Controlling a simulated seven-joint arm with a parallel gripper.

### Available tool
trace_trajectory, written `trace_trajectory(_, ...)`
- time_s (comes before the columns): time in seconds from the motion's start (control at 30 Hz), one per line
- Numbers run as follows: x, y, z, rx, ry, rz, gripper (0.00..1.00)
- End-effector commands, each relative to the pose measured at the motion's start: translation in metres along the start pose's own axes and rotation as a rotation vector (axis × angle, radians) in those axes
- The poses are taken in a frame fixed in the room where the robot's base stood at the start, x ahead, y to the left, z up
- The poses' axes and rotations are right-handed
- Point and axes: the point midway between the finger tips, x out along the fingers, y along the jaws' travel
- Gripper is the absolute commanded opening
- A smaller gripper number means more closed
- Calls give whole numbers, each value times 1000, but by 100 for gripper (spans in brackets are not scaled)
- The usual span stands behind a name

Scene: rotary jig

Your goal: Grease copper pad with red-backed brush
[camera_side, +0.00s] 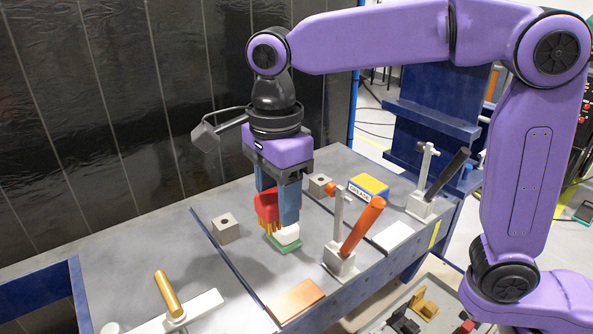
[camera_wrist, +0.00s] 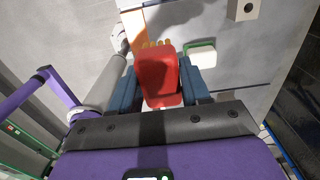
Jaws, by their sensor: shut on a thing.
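My gripper (camera_side: 276,208) is shut on the red-backed brush (camera_side: 265,207), with its blue fingers on either side of the red back. The brush's yellow bristles point down in the side view. In the wrist view the red back (camera_wrist: 160,75) sits between the fingers, and the bristle tips show beyond it. The copper pad (camera_side: 296,299) lies flat near the bench's front edge, nearer the side camera than the brush and apart from it. A yellow and blue box marked GREASE (camera_side: 368,187) stands behind, to the right. Whether grease is on the bristles cannot be told.
A white-topped green block (camera_side: 285,240) stands close beside the brush; it also shows in the wrist view (camera_wrist: 201,54). An orange-handled clamp (camera_side: 345,250) rises between the copper pad and the grease box. Grey holed blocks (camera_side: 225,228) and a gold-handled clamp (camera_side: 168,293) stand around.

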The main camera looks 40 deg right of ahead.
Motion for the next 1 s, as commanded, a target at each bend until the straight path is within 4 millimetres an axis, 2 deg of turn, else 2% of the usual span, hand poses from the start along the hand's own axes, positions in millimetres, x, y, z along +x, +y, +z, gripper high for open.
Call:
trace_trajectory(0.1, 0, 20, 24, 112, 0, 0, 22)
trace_trajectory(0.33, 0, 50, 55, 291, 0, 1, 22)
trace_trajectory(0.6, 43, 49, 54, 303, 4, 4, 22)
trace_trajectory(1.0, 68, 49, 54, 301, 3, 3, 22)
